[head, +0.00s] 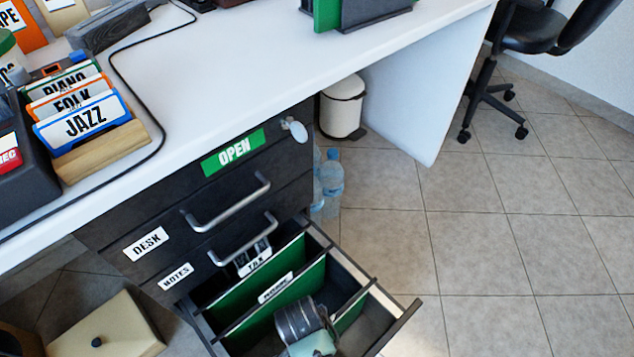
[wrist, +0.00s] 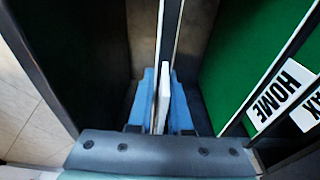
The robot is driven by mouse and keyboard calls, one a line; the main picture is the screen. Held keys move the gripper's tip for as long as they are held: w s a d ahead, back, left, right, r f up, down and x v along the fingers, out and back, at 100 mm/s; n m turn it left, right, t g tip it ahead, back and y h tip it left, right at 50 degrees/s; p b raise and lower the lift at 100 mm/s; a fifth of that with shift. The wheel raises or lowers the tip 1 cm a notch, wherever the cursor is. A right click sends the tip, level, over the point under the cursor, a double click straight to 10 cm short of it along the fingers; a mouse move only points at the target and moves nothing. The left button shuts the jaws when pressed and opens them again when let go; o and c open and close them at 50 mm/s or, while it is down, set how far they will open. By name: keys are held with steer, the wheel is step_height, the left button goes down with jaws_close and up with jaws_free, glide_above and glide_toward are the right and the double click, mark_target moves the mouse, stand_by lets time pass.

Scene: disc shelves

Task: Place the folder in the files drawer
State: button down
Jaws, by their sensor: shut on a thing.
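The files drawer (head: 399,327) is pulled out at the bottom of the dark cabinet and holds green folders, upright and in a row. My gripper (wrist: 164,105) is down inside the drawer, its blue fingers shut on a thin folder (wrist: 165,92) seen edge-on in the wrist view. The folder stands upright between the fingers. A green folder labelled HOME (wrist: 278,94) is to its right, apart from it. In the head view my wrist hides the fingertips and most of the held folder. I cannot tell whether its lower edge touches the drawer floor.
Closed drawers labelled DESK (head: 146,244) and NOTES (head: 174,277) have protruding handles above the open drawer. Water bottles (head: 331,180) and a bin (head: 343,107) stand beside the cabinet.

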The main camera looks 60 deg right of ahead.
step_height(320, 180, down, 4)
steer(key=shift+r+b, duration=0.1)
steer(key=shift+b, duration=0.95)
steer(key=c, duration=1.3)
jaws_free()
steer(key=shift+f, duration=0.25)
steer(key=o, duration=0.5)
steer(key=shift+c, duration=0.2)
steer(key=r+p, duration=0.2)
steer(key=r, duration=0.2)
steer(key=a+r+p, duration=0.1)
steer(key=r+p, duration=0.1)
steer(key=r, duration=0.2)
steer(key=r+p, duration=0.3)
steer(key=r, duration=0.1)
steer(key=shift+w+a+r, duration=0.15)
steer(key=shift+w+a, duration=0.05)
steer(key=shift+a, duration=0.2)
